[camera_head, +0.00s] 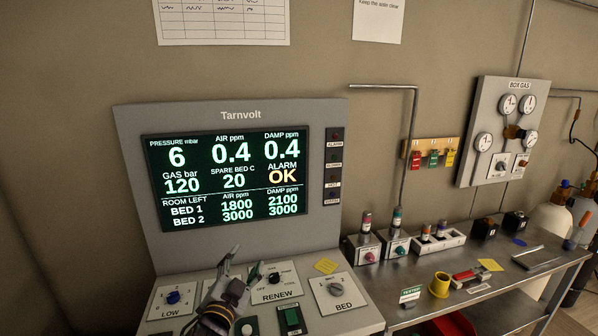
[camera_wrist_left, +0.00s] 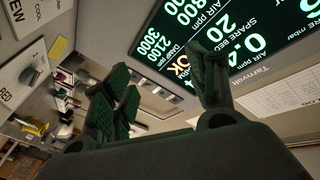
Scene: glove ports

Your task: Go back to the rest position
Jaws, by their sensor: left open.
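My left gripper (camera_head: 238,264) is over the sloping control desk (camera_head: 364,318) of the Tarnvolt console, between the LOW knob and the RENEW knob. It points up toward the screen. In the left wrist view the fingers of my left gripper (camera_wrist_left: 165,88) stand apart with nothing between them. The Tarnvolt screen (camera_head: 228,178) is lit and reads ALARM OK, and it fills the upper part of the left wrist view (camera_wrist_left: 235,30). My right gripper cannot be made out in either view.
A bench (camera_head: 520,290) to the right carries a yellow cup (camera_head: 439,284), tools and small boxes.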

